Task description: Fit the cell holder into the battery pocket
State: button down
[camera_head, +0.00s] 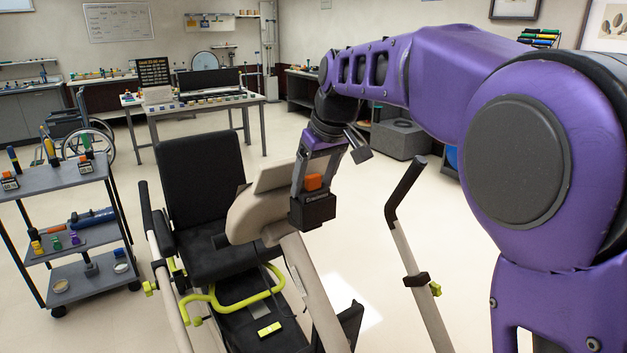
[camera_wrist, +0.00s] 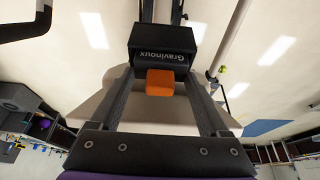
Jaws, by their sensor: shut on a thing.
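In the head view the box overlaps the right edge of the stepper's beige console (camera_head: 250,215). I cannot tell whether they touch.
The stepper's black seat (camera_head: 203,175) is behind the console, and yellow-green bars (camera_head: 225,310) are below. A handle post (camera_head: 415,265) rises at right. A grey cart (camera_head: 55,180) with small items stands left. Open floor (camera_head: 470,210) lies right of the stepper.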

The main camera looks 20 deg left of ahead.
grip_release()
jog(key=shift+r, duration=0.1)
jog(key=shift+p+v, duration=1.85)
jog(key=shift+v, duration=1.05)
